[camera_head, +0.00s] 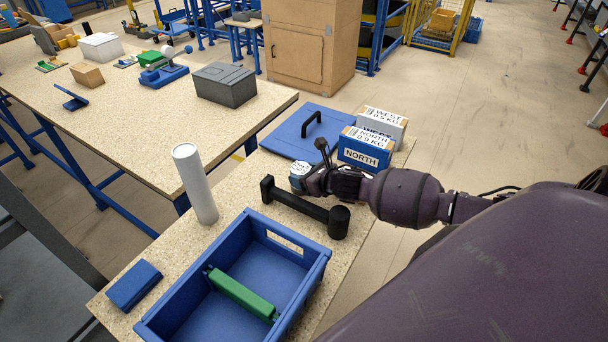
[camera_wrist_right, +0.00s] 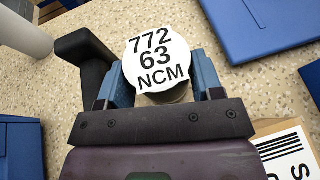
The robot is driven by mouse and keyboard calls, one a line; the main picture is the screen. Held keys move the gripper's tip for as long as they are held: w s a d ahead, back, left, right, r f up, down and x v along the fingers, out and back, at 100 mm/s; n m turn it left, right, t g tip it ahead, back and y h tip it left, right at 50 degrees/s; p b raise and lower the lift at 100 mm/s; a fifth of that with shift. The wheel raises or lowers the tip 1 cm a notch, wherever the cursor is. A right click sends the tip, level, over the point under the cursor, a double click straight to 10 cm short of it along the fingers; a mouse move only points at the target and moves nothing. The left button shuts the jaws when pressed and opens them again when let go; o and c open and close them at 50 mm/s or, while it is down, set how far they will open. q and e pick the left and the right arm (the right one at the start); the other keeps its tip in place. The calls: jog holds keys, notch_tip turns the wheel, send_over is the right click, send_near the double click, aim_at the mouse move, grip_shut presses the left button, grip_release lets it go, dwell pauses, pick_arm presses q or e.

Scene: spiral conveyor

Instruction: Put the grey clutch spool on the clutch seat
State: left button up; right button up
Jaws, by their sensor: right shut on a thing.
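My right gripper (camera_head: 302,180) is low over the near table, beside the black bar. In the right wrist view its two blue fingers (camera_wrist_right: 160,82) are shut on the grey clutch spool (camera_wrist_right: 157,62), a round piece with a white top label reading "772 63 NCM" and a greyish side below. In the head view the spool is a small pale spot (camera_head: 299,168) between the fingers, mostly hidden. I cannot tell whether it touches the table. I cannot tell for sure which thing is the clutch seat. My left gripper is out of view.
The black bar with a round end (camera_head: 305,207) lies close to the gripper. A white cylinder (camera_head: 196,185) stands left. A blue bin (camera_head: 318,268) holds a green bar (camera_head: 242,293). A blue lid (camera_head: 290,130) and labelled boxes (camera_head: 365,148) lie behind. A grey box (camera_head: 225,85) stands on the far table.

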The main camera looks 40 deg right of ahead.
jog(key=o, duration=1.1)
jog(key=shift+f, duration=0.1)
jog(key=shift+o, duration=0.2)
